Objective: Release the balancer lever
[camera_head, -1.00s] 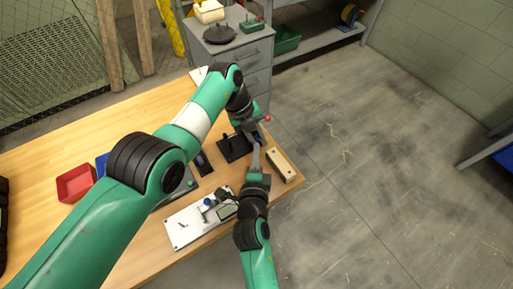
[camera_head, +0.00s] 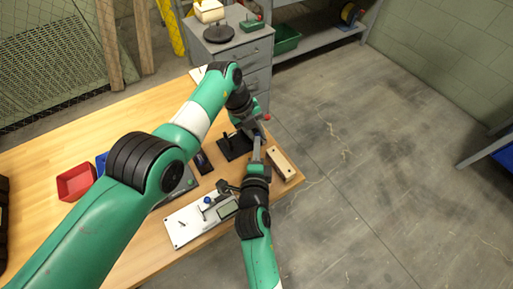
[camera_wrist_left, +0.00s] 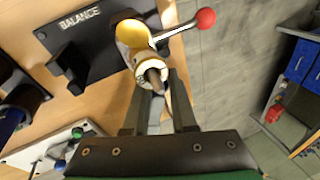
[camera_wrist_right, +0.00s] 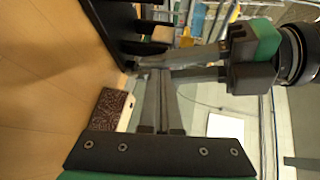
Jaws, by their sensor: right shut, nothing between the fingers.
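The balancer is a black plate marked BALANCE (camera_wrist_left: 85,40), with a yellow hub (camera_wrist_left: 132,35) and a lever ending in a red knob (camera_wrist_left: 206,18). In the head view its base (camera_head: 233,148) lies near the table's right edge, with the red knob (camera_head: 267,118) partly beyond the arm. My left gripper (camera_wrist_left: 160,88) is open, its fingers either side of a dark-tipped shaft below the hub; contact is unclear. My right gripper (camera_wrist_right: 160,72) is shut and empty. In the head view it (camera_head: 256,140) is close beside the left gripper and the balancer.
A pale block (camera_head: 281,164) lies at the table's right edge, close to my right gripper. A white panel (camera_head: 188,226) with a blue knob lies nearer. A red tray (camera_head: 76,182) is at left. Open floor (camera_head: 370,170) lies to the right.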

